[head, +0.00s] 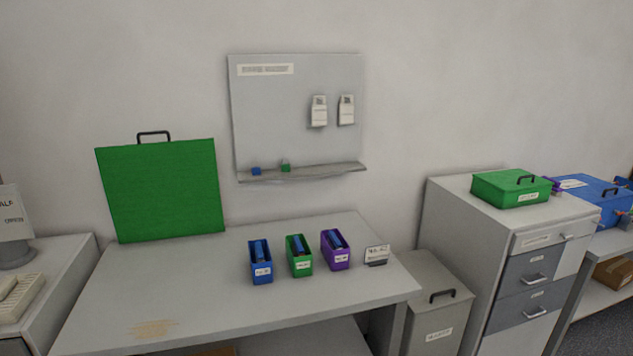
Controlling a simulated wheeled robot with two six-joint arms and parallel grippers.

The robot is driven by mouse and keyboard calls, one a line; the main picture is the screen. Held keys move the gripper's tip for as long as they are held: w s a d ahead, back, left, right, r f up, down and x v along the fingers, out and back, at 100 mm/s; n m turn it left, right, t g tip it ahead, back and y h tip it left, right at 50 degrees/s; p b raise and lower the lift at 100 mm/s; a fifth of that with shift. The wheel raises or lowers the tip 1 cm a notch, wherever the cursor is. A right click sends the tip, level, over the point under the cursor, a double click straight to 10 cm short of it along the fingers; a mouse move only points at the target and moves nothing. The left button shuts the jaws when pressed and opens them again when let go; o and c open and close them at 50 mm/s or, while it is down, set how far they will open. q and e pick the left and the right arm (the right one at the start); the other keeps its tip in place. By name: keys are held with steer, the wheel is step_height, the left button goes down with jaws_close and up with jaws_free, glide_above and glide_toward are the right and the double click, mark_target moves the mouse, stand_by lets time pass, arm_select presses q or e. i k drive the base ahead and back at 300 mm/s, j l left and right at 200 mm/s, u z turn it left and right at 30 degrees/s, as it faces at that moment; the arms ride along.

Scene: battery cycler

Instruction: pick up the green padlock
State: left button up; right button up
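A small green block with a darker top, which looks like the green padlock (286,168), sits on the narrow ledge at the foot of the grey wall board (300,140). It is too small to make out its shackle clearly. A similar small blue block (256,171) sits to its left on the same ledge, a little apart. Neither of my grippers is in the head view.
Blue (261,271), green (300,265) and purple (336,257) bins stand on the table (200,290) below the board. A green panel (163,190) leans at the table's back left. A cabinet (470,225) bearing a green box (510,188) stands right. The table's left front is clear.

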mark_target(284, 167)
steer(key=i+l, duration=0.1)
steer(key=i, duration=0.4)
steer(key=i+l+u, duration=0.1)
steer(key=i, duration=0.35)
